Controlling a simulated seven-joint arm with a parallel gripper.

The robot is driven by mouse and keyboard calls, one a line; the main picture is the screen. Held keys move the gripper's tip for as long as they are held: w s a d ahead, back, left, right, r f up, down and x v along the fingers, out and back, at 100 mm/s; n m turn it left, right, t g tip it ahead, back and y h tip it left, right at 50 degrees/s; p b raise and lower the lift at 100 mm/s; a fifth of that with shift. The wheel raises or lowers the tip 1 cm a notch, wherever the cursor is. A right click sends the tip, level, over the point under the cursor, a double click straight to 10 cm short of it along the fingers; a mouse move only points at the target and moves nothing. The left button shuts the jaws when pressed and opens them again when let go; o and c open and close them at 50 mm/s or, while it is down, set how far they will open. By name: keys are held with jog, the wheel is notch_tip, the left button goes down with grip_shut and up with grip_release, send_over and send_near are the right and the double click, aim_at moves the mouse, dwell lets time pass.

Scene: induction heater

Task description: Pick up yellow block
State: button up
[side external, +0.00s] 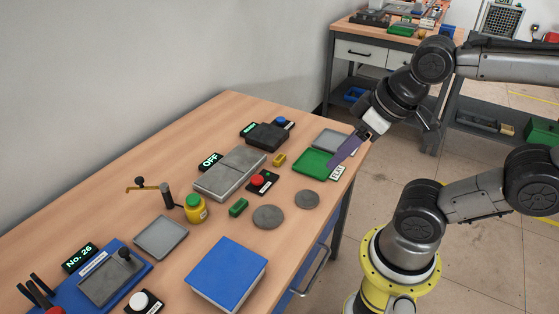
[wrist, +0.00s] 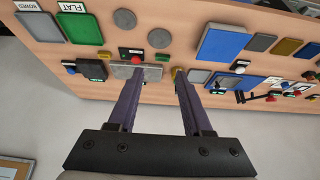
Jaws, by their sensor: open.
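The small yellow block (side external: 279,160) lies on the wooden table between the grey heater plate and the green tray in the side view. It also shows small in the wrist view (wrist: 104,56), left of my fingers. My gripper (side external: 333,163) has purple fingers and hangs at the table's right side, in front of part of the green tray and apart from the block. In the wrist view my two fingers (wrist: 160,75) are spread with nothing held between them.
The green tray (side external: 313,164) and a grey tray (side external: 331,139) sit near the right edge. A red button box (side external: 259,181), a green block (side external: 238,207) and two grey discs lie nearby.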

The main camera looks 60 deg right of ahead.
jog(key=shift+o, duration=0.2)
jog(key=shift+o, duration=1)
